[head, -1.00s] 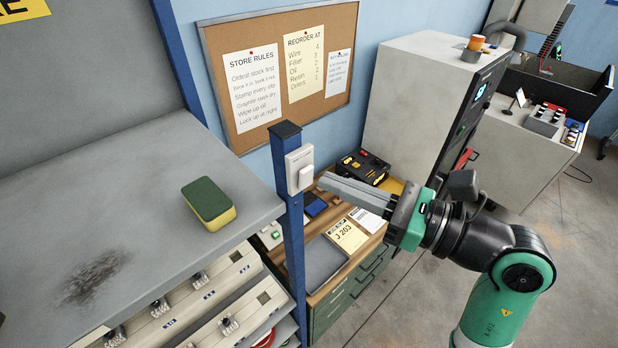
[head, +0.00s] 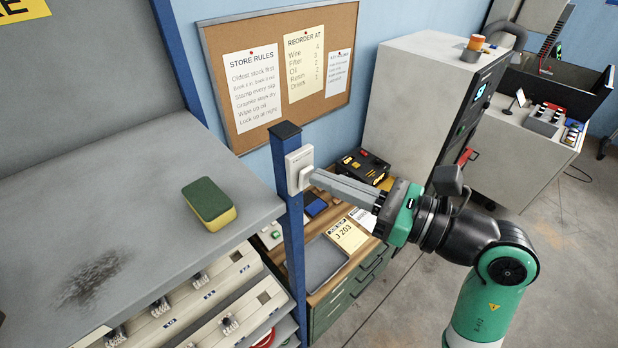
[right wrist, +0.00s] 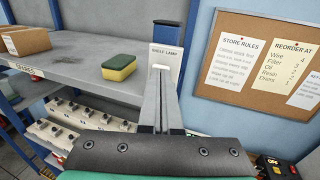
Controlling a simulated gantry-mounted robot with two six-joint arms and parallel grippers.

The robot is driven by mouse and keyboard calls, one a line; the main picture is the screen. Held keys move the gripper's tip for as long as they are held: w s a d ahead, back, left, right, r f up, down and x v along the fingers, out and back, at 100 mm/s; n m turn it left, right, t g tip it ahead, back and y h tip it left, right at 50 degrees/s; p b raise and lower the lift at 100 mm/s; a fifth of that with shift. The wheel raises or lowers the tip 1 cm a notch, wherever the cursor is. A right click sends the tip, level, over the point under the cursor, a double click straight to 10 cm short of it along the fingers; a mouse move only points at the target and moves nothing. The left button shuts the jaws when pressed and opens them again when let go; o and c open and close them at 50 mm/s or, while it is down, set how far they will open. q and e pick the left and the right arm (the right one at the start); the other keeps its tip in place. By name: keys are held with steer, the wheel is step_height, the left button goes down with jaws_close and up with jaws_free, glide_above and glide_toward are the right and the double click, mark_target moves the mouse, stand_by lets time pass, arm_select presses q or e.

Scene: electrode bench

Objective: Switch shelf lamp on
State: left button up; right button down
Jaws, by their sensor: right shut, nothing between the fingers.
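The shelf lamp switch (head: 298,167) is a white plate with a rocker, fixed to the blue shelf post (head: 291,215). In the right wrist view the plate (right wrist: 165,52) reads "SHELF LAMP". My right gripper (head: 311,177) is shut and empty. Its fingertips are at the switch's rocker and appear to touch it; they partly cover it. In the right wrist view my right gripper (right wrist: 161,72) points at the lower part of the plate. Whether the rocker is pressed in cannot be told. No lamp shows. My left gripper is not in view.
A green and yellow sponge (head: 210,204) lies on the grey shelf (head: 130,200) near its edge. A cork board (head: 280,72) hangs behind the post. Below my right gripper, a drawer cabinet (head: 345,290) holds a grey tray, papers and a black box (head: 362,166).

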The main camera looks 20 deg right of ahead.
steer(key=shift+w+a, duration=0.2)
steer(key=shift+w, duration=0.05)
steer(key=shift+s, duration=0.1)
steer(key=shift+p+v, duration=0.45)
steer(key=shift+v, duration=0.7)
steer(key=p+v, duration=0.1)
steer(key=v, duration=0.4)
steer(key=shift+s+d, duration=0.15)
steer(key=shift+d, duration=0.1)
